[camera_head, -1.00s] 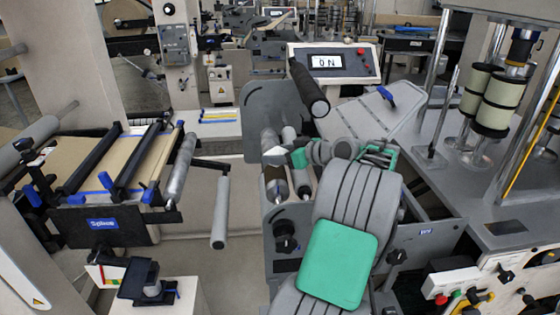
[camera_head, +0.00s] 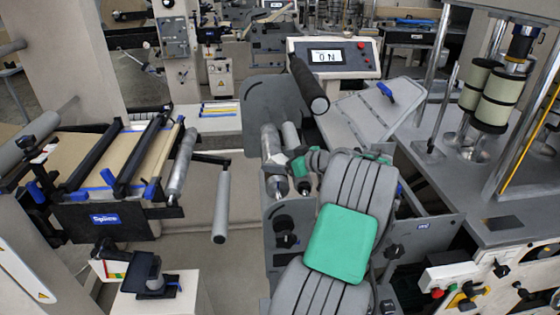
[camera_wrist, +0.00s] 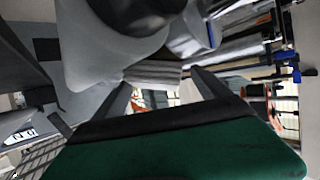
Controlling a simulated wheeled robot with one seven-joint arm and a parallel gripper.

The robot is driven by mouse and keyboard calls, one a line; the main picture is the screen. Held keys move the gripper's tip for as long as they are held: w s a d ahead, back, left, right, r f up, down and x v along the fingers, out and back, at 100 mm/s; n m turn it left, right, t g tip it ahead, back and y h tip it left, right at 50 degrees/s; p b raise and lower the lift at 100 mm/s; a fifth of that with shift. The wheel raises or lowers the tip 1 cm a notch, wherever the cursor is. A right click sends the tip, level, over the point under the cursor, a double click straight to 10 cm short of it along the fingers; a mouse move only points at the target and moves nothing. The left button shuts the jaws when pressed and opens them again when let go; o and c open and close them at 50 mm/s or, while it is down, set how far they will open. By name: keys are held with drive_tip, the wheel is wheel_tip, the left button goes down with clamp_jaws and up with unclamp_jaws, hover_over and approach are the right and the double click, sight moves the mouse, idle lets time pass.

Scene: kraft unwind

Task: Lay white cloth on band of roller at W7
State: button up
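My gripper (camera_head: 290,162) is above the rollers of the grey machine with the blue plate (camera_head: 424,226), which seems to read W7. A small pale piece, apparently the white cloth (camera_head: 281,158), shows at its tip in the head view. In the wrist view my gripper (camera_wrist: 160,82) has two dark fingers spread around a pale grey, textured bundle (camera_wrist: 152,72), which seems to be the folded cloth. A roller (camera_head: 276,185) lies just under my gripper, partly hidden by it. I cannot tell whether the cloth touches the roller, and its band is unclear.
A dark handle roller (camera_head: 309,86) juts out above the rollers. A console with a display (camera_head: 327,57) stands behind. The Splice table (camera_head: 104,220) is at the left, with a free grey roller (camera_head: 221,205) nearby. A column machine (camera_head: 490,100) stands at the right.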

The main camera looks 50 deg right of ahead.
drive_tip(key=shift+r, duration=0.1)
drive_tip(key=a+b+v, duration=0.1)
drive_tip(key=b+v, duration=0.1)
drive_tip(key=v, duration=1)
drive_tip(key=shift+d, duration=0.45)
